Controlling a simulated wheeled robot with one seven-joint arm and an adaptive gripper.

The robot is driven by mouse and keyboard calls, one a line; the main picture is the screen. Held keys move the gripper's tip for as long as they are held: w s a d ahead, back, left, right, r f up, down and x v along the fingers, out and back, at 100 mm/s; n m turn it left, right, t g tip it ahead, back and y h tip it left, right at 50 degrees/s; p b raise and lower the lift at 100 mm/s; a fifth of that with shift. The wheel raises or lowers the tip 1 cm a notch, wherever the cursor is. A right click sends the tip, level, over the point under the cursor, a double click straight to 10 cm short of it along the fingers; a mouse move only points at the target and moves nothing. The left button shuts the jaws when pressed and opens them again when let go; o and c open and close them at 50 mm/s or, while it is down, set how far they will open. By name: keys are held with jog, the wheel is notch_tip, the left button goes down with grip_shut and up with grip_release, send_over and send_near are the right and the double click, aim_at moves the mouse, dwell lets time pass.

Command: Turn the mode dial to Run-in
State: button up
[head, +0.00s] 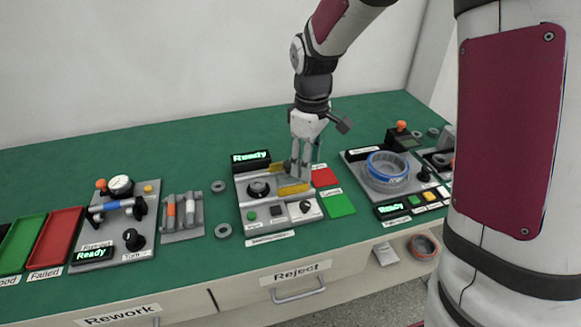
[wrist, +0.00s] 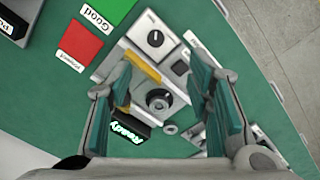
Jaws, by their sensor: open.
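The middle station panel (head: 243,204) carries a small dark dial (head: 306,207) at its front right corner; the dial (wrist: 155,38) also shows in the wrist view near the top, on a pale plate. I cannot read its marks or be sure it is the mode dial. Other black knobs stand on the left station (head: 133,240) and the right station (head: 424,174). My gripper (head: 301,165) is above the middle station, open and empty. In the wrist view my gripper (wrist: 160,76) has its fingers apart, with a round black fixture (wrist: 158,99) seen between them.
Yellow guides (head: 293,189) flank the round fixture. A lit "Ready" display (head: 250,157) stands behind it. Red (head: 323,177) and green (head: 340,205) pads lie to the right. Loose grey rings (head: 223,231) lie left of the panel. The green mat behind is mostly clear.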

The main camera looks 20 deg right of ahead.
aim_at(305, 204)
jog(key=f, duration=0.9)
jog(key=w+f, duration=0.1)
jog(key=f, duration=0.4)
jog(key=shift+d+f, duration=0.1)
jog(key=shift+f, duration=0.2)
jog(key=shift+c, duration=0.5)
grip_shut()
